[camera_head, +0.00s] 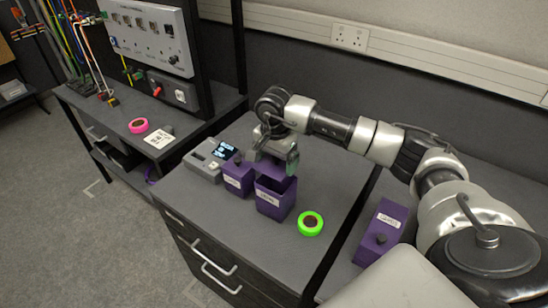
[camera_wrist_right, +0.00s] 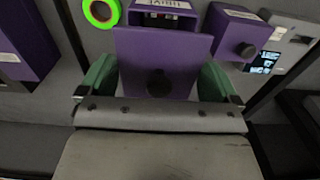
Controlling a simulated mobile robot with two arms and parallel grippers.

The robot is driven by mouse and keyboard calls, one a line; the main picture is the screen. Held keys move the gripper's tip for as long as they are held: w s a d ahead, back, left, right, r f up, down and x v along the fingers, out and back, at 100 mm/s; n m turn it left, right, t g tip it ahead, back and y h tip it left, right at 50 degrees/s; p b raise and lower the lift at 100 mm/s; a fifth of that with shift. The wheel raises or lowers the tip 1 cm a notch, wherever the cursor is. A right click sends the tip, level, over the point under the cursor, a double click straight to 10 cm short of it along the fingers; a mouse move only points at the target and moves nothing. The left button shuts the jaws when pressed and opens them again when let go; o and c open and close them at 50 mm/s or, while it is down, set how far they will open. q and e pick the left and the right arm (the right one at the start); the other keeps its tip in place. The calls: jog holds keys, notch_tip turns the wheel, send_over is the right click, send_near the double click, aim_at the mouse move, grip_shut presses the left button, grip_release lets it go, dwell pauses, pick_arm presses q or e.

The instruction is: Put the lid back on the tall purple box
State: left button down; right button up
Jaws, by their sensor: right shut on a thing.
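The tall purple box (camera_head: 275,199) stands open at the top on the grey cabinet, with a white label on its front. It also shows at the top of the right wrist view (camera_wrist_right: 163,18), partly behind the lid. My right gripper (camera_head: 276,158) is above and slightly behind the box in the head view. In the wrist view its green fingers (camera_wrist_right: 157,82) are shut on the flat purple lid (camera_wrist_right: 163,48), one at each side. The lid's dark knob (camera_wrist_right: 159,84) faces the wrist camera. The lid appears apart from the box, tilted against the opening. My left gripper is out of view.
A smaller purple box (camera_head: 237,179) with a knobbed lid stands close left of the tall one. A grey device with a display (camera_head: 223,151) is beyond it. Green tape (camera_head: 310,223) lies to the right. Another purple box (camera_head: 381,231) stands further right.

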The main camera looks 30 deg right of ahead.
notch_tip(320, 180, down, 4)
jog(key=shift+w+d+b, duration=0.1)
jog(key=shift+w+b, duration=0.05)
jog(key=shift+b, duration=0.75)
jog(key=shift+f+b, duration=0.75)
jog(key=shift+f, duration=0.05)
jog(key=shift+r+b, duration=0.1)
jog(key=shift+b, duration=0.25)
jog(key=shift+f+b, duration=0.2)
jog(key=shift+b, duration=0.35)
dwell(1.1)
jog(key=o, duration=0.6)
jog(key=shift+c, duration=0.2)
